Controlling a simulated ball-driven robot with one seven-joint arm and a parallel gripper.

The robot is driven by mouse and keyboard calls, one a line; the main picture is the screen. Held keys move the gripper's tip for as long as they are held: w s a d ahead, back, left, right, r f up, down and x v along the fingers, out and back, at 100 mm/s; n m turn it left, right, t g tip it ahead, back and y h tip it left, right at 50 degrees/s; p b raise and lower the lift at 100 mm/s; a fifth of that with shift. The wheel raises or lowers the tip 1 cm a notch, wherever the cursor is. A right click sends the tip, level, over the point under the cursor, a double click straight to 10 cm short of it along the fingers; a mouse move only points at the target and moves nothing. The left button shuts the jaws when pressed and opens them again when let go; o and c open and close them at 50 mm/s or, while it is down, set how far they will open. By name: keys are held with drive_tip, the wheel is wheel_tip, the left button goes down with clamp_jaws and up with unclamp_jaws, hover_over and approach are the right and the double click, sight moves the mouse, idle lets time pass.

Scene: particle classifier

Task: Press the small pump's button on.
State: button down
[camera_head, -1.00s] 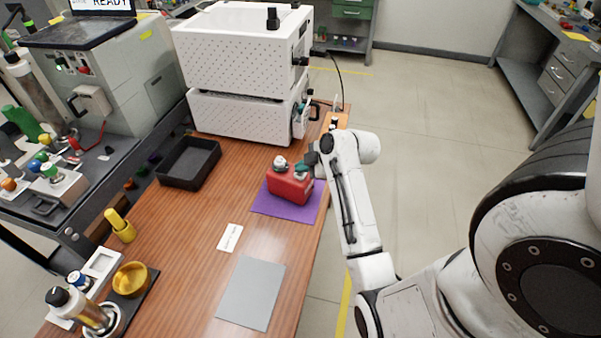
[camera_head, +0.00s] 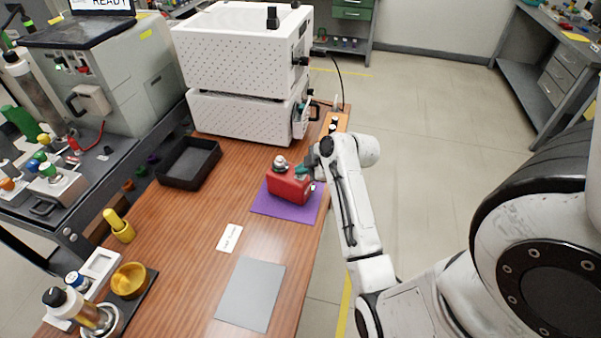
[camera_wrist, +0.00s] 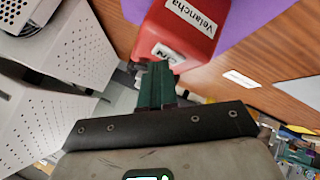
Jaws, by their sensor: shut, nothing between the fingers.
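The small pump, a red box (camera_head: 289,187) with a round grey-white knob on top, sits on a purple mat (camera_head: 282,212) near the table's right edge. In the wrist view its red body (camera_wrist: 182,32) shows a white "Velancha" label and a smaller label (camera_wrist: 168,53) that seems to read "ON". My gripper (camera_wrist: 154,66) is shut and empty, its dark green fingers together, with the tips at the smaller label's edge. In the head view my gripper (camera_head: 303,170) is at the pump's upper right. I cannot tell whether it touches; the button is not clearly visible.
White perforated boxes (camera_head: 240,118) are stacked behind the pump. A black tray (camera_head: 188,163) lies to the left. A grey mat (camera_head: 250,294) and a white card (camera_head: 229,238) lie nearer. The wooden table between them is clear.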

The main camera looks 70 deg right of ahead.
sight(303, 177)
idle(0.4)
drive_tip(key=shift+r+p, duration=1.15)
drive_tip(key=shift+r, duration=0.1)
wheel_tip(303, 177, up, 5)
drive_tip(key=p, duration=0.4)
idle(0.5)
